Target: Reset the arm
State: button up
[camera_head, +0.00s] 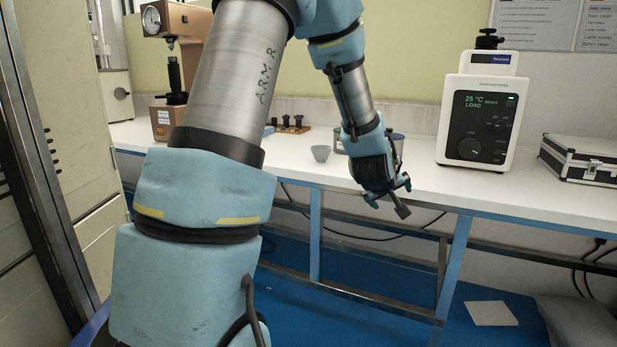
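My arm (232,95) rises on the left of the head view, bends over at the top and comes down towards the bench. My gripper (388,205) hangs at the front edge of the white bench (500,197), pointing down. Its two fingers appear spread apart, with nothing seen between them. The arm hides part of the bench and the brown tester behind it.
On the bench stand a brown hardness tester (168,119), a small grey cup (321,153), a white tester with a dial (480,118) and a black-and-silver case (581,158). Cabinets (52,110) stand left. Blue floor (385,325) shows below.

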jog(key=s+a+f+m+g+y, duration=0.1)
jog(key=s+a+g+y, duration=0.1)
jog(key=s+a, duration=0.55)
jog(key=s+a+f+m+g+y, duration=0.1)
jog(key=s+a+g, duration=0.3)
jog(key=a, duration=0.6)
jog(key=s+a+f+m+g+y, duration=0.1)
jog(key=s+a+f+y, duration=0.1)
jog(key=s+a, duration=0.6)
notch_tip(320, 180, up, 17)
jog(key=a+p, duration=0.1)
jog(key=p, duration=1.5)
jog(key=shift+w+a+g, duration=0.3)
jog(key=shift+w, duration=0.1)
jog(key=shift+f, duration=0.1)
